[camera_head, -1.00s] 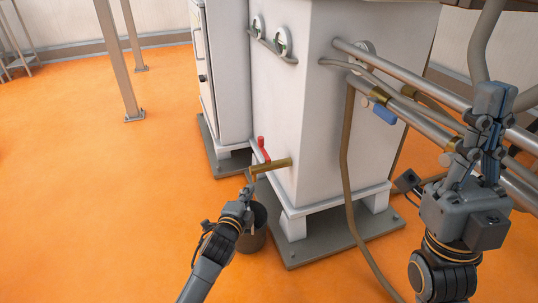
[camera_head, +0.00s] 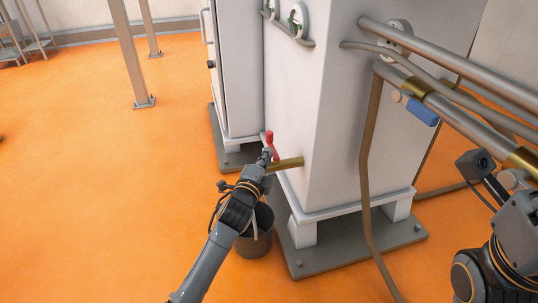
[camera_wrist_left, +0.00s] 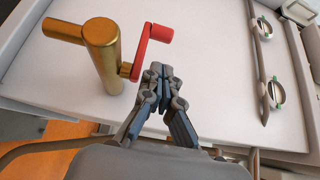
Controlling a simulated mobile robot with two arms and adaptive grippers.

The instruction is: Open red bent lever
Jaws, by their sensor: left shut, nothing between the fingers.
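The red bent lever (camera_head: 271,145) sits on a brass pipe (camera_head: 288,163) that sticks out low from the side of the white cabinet. In the left wrist view the lever (camera_wrist_left: 144,45) stands to the right of the brass pipe (camera_wrist_left: 103,50), its handle end at the top. My left gripper (camera_head: 265,158) is at the lever in the head view, partly covering its lower part. In the left wrist view the left gripper (camera_wrist_left: 159,72) is shut and empty, with its tips just right of and below the lever; contact cannot be told.
A dark bucket (camera_head: 254,240) stands on the orange floor below the brass pipe. The white cabinet (camera_head: 330,110) stands on a grey base plate (camera_head: 395,243). Pipes with a blue-handled valve (camera_head: 421,111) run at the right. The floor at left is open.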

